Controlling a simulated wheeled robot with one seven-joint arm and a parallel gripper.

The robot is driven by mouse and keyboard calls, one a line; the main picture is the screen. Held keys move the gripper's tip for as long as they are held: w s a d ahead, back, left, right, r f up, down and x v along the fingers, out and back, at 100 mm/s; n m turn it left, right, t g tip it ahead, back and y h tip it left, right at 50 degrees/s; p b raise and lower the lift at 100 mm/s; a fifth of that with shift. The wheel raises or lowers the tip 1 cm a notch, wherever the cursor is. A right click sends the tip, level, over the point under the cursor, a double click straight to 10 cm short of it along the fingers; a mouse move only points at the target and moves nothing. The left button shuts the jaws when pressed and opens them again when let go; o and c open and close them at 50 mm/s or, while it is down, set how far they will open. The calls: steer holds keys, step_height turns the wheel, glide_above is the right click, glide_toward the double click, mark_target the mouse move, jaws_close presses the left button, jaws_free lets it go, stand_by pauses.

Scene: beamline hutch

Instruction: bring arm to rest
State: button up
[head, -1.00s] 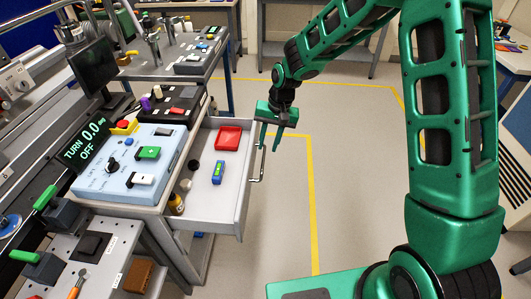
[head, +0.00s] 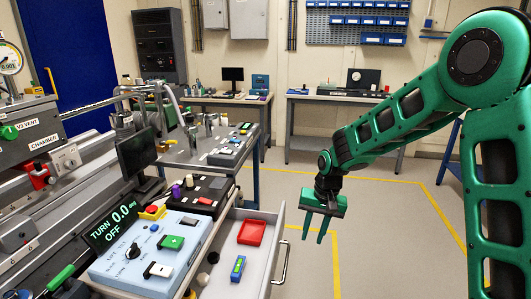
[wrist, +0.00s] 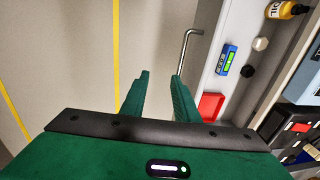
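My green arm reaches in from the right of the head view, bent at the elbow. My gripper (head: 320,229) hangs fingers down over open floor, to the right of an open drawer (head: 270,222). The two fingers stand apart with nothing between them; the wrist view also shows my gripper (wrist: 160,90) open and empty. The drawer's metal handle (head: 281,264) is close to the gripper but apart from it in the head view. It also shows beyond the fingers in the wrist view (wrist: 186,50).
The drawer holds a red tray (head: 251,232) and a blue device with a green display (head: 238,268). A light-blue control box (head: 150,250) stands left of it. Benches (head: 345,100) line the back wall. Yellow-lined floor is free in the middle.

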steer(key=s+d+r+m+h, duration=0.1)
steer(key=s+d+r, duration=0.4)
steer(key=s+d, duration=0.4)
steer(key=s+d+r+m+h, duration=0.1)
steer(key=s+d+r, duration=0.55)
steer(key=d, duration=0.35)
steer(key=s+d, duration=0.2)
steer(key=s, duration=0.7)
steer(key=s+d+m, duration=0.1)
steer(key=s+d, duration=0.2)
steer(key=s, duration=0.7)
steer(key=shift+s+d+r+m+g+y, duration=0.15)
steer(key=shift+d+r+m+g+y, duration=0.15)
steer(key=shift+r+y, duration=0.1)
steer(key=shift+a, duration=0.2)
